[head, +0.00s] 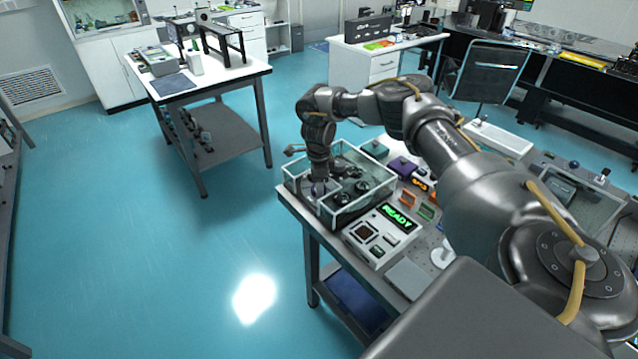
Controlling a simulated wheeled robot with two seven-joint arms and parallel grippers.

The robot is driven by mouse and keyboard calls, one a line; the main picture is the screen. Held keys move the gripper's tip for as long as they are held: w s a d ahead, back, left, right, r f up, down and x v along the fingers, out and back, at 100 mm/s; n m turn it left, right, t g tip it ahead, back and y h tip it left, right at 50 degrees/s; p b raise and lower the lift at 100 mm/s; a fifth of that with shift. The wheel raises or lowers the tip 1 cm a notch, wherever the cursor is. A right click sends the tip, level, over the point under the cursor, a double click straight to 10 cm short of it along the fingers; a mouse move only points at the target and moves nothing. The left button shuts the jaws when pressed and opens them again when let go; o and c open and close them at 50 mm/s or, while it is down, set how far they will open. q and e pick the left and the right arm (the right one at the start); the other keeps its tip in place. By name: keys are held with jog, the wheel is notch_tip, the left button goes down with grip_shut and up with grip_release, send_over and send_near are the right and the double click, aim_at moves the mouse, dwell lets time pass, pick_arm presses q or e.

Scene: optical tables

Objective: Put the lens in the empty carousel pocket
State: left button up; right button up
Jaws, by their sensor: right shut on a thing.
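My right gripper (320,179) points down inside an open-topped, clear-walled box (352,213) at the near left corner of the optical table. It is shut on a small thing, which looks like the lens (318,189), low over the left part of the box. The fingers hide most of it, and I cannot tell whether it touches a pocket. Dark round carousel parts (363,187) show inside the box to the right of the gripper. Which pocket is empty is too small to tell. My left gripper is out of view.
A device with a green READY display (397,211) stands right in front of the box. Purple (403,167) and teal (374,148) blocks and small orange parts lie behind and to the right. The box walls stand close around the gripper. A side table (183,88) is farther left.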

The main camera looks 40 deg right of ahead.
jog(key=shift+f, duration=0.35)
jog(key=shift+f, duration=0.1)
jog(key=o, duration=1)
jog(key=shift+f, duration=0.1)
